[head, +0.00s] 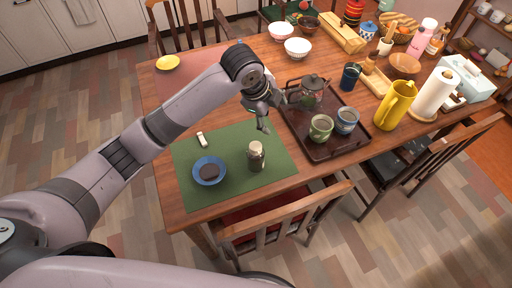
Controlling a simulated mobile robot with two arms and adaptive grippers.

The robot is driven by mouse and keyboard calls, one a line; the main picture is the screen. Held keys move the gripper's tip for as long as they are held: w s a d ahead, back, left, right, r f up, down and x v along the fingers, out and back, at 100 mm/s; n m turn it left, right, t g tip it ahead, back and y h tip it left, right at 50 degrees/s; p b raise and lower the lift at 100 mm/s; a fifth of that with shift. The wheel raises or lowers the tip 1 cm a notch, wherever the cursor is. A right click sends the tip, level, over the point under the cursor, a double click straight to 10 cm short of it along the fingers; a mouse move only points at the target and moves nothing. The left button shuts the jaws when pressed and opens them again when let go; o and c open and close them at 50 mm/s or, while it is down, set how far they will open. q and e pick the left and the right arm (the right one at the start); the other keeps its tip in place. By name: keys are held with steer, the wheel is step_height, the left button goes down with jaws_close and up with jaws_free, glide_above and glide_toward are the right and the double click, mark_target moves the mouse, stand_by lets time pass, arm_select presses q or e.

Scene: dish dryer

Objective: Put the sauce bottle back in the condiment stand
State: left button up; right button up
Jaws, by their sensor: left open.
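A small dark bottle with a pale cap (256,157), which looks like the sauce bottle, stands upright on the green placemat (220,140). My left gripper (276,112) is open and empty, above the table's middle, just beyond the bottle and apart from it. Its fingers are near the dark tray's left edge. A wooden holder (376,80) with small items stands at the right rear; I cannot tell whether it is the condiment stand. My right gripper is not in view.
The dark tray (330,150) carries a glass teapot (312,90) and two cups. A yellow pitcher (396,105) and paper towel roll (434,94) stand at the right. A chair (285,220) borders the front edge.

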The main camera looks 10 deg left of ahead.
mark_target(255, 144)
arm_select(q)
steer(key=s+a+r+g+y, duration=0.3)
steer(key=s+r+g, duration=0.1)
steer(key=s+r, duration=0.1)
steer(key=shift+n, duration=0.3)
steer(key=f, duration=0.5)
steer(key=f+p, duration=0.1)
steer(key=f, duration=0.5)
steer(key=shift+s+a+f, duration=0.1)
steer(key=shift+s+f, duration=0.1)
steer(key=shift+s+f+p, duration=0.15)
steer(key=shift+f+p, duration=0.15)
steer(key=shift+f, duration=1.05)
steer(key=shift+s+f+p, duration=0.15)
steer(key=shift+f+p, duration=0.1)
steer(key=shift+f, duration=1.05)
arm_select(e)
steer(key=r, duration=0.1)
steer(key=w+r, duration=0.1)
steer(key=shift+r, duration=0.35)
arm_select(q)
steer(key=shift+c, duration=0.3)
steer(key=c, duration=1.3)
steer(key=shift+c, duration=0.9)
steer(key=shift+r, duration=0.15)
